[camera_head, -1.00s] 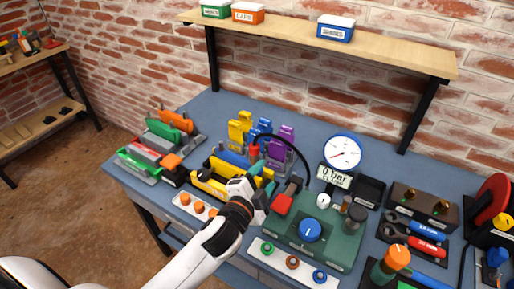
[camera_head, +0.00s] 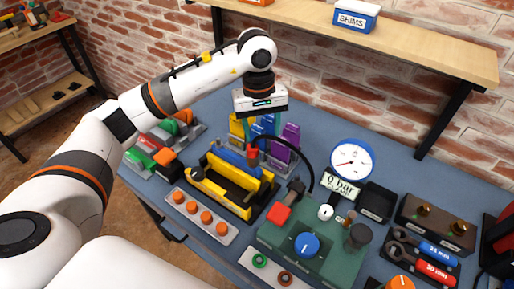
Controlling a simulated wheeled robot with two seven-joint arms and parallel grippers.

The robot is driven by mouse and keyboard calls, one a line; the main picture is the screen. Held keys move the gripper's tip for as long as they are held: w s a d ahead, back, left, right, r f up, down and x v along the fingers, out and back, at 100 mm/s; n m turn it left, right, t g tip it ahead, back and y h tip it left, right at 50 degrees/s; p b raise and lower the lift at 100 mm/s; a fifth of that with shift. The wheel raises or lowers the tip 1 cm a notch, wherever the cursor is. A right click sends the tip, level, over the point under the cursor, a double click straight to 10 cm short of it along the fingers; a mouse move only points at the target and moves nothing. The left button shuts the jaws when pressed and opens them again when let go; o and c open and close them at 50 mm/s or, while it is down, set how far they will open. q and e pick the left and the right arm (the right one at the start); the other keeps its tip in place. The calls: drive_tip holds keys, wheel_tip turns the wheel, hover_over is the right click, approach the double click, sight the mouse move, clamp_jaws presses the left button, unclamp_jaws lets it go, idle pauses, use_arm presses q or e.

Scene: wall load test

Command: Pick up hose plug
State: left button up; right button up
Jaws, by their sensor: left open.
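The hose plug (camera_head: 253,154) is a small red piece at the end of a black hose that arches over from the green pump unit. It stands at the yellow and blue fixture, left of the pump. My left gripper (camera_head: 262,132) points down over the bench, just above the plug in the picture. Its teal fingers are apart, with nothing seen held between them. The fingertips partly overlap the coloured blocks behind, so the exact gap to the plug is hard to tell. My right gripper is out of view.
The green pump unit (camera_head: 318,246) has a blue knob and stands right of the fixture (camera_head: 238,208). A white gauge (camera_head: 352,160) stands behind it. A strip with orange knobs (camera_head: 224,229) lies in front. The wooden shelf (camera_head: 425,45) overhangs the back.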

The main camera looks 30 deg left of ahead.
sight(253, 155)
use_arm(q)
drive_tip(key=shift+a+f+y+p, duration=0.15)
drive_tip(key=shift+a+y+p, duration=0.05)
drive_tip(key=shift+a, duration=0.3)
drive_tip(key=shift+a+f+y+p, duration=0.15)
drive_tip(key=shift+a+y, duration=0.05)
drive_tip(key=shift+a, duration=0.25)
wheel_tip(253, 155, down, 5)
drive_tip(key=shift+p, duration=0.75)
drive_tip(key=f+p, duration=0.1)
drive_tip(key=f, duration=0.2)
drive_tip(key=f+p, duration=0.1)
drive_tip(key=shift+a+f+p, duration=0.3)
drive_tip(key=shift+a+f, duration=0.05)
drive_tip(key=shift+f, duration=0.5)
drive_tip(key=c, duration=1.1)
wheel_tip(253, 155, up, 9)
drive_tip(key=b, duration=0.3)
drive_tip(key=shift+f, duration=0.1)
drive_tip(key=shift+c, duration=0.3)
drive_tip(key=shift+r, duration=0.65)
